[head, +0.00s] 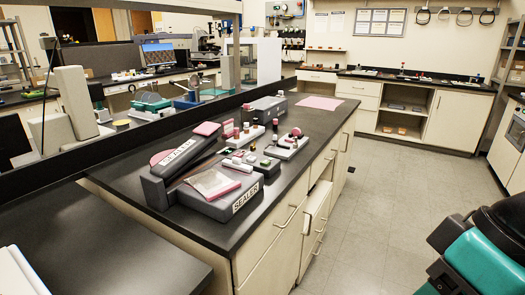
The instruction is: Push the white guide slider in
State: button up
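I cannot pick out the white guide slider with certainty. A grey sealer (222,207) labelled "SEALER" sits on the near end of the dark bench, its long arm (178,160) raised at a slant. A pink and white pouch or sheet (212,184) lies on its top. Small white pieces (238,164) lie just behind the sealer, too small to tell what they are. My gripper is not in view; a teal and black part at the lower right looks like my own arm.
Small bottles and a white tray (287,147) stand behind the sealer on the bench (318,127). A pink mat (320,102) lies at its far end. A drawer (316,213) in the bench front stands partly out. The floor (390,190) right of the bench is clear.

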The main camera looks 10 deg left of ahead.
aim_at(235, 163)
jog(key=u, duration=0.05)
jog(key=i, duration=1)
jog(key=u, duration=0.45)
